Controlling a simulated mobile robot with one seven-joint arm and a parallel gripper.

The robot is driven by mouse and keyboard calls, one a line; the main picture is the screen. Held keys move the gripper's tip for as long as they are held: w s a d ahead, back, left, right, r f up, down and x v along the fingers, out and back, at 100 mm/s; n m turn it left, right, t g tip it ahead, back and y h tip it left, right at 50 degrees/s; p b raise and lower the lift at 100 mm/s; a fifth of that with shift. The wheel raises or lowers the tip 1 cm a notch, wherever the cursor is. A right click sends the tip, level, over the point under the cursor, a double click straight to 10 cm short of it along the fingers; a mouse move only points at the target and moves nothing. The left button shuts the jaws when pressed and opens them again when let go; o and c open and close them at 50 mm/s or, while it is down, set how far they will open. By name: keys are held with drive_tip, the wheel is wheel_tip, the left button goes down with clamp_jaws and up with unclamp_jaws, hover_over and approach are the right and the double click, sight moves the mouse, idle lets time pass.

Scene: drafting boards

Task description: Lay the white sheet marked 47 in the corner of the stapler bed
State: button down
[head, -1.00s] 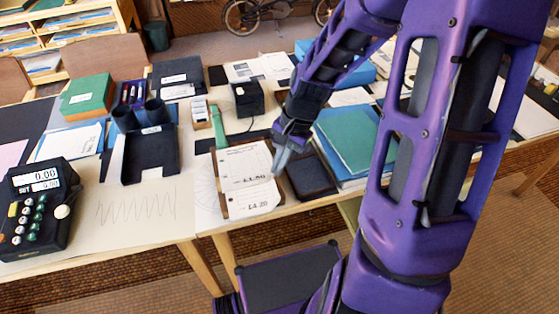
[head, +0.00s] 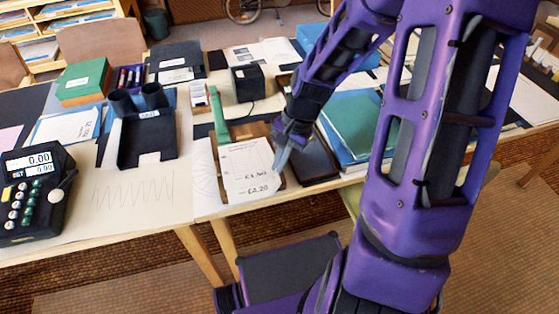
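A white sheet (head: 245,165) with printed lines and figures lies on a brown wooden tray (head: 278,183) at the front table edge. I cannot read a 47 on it. My gripper (head: 280,160) is at the sheet's right edge, fingers pointing down. Whether the fingers pinch the paper is too small to tell. A black flat-bedded device (head: 147,152) with two dark cylinders and a small white label stands to the left. A green long-armed tool (head: 219,118) lies behind the sheet. I cannot tell for sure which of these is the stapler bed.
A calculator-like machine (head: 37,190) stands at the far left. A white sheet on blue (head: 70,126) and a green box (head: 84,80) lie behind it. A dark folder (head: 315,160) and green and blue folders (head: 350,122) are close right of my gripper. Paper with a zigzag line (head: 130,195) lies in front.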

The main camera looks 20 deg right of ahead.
drive_tip(key=c, duration=1)
unclamp_jaws()
drive_tip(key=p+v, duration=0.3)
drive_tip(key=v, duration=1.4)
drive_tip(key=shift+d+r, duration=0.1)
drive_tip(key=shift+r, duration=0.15)
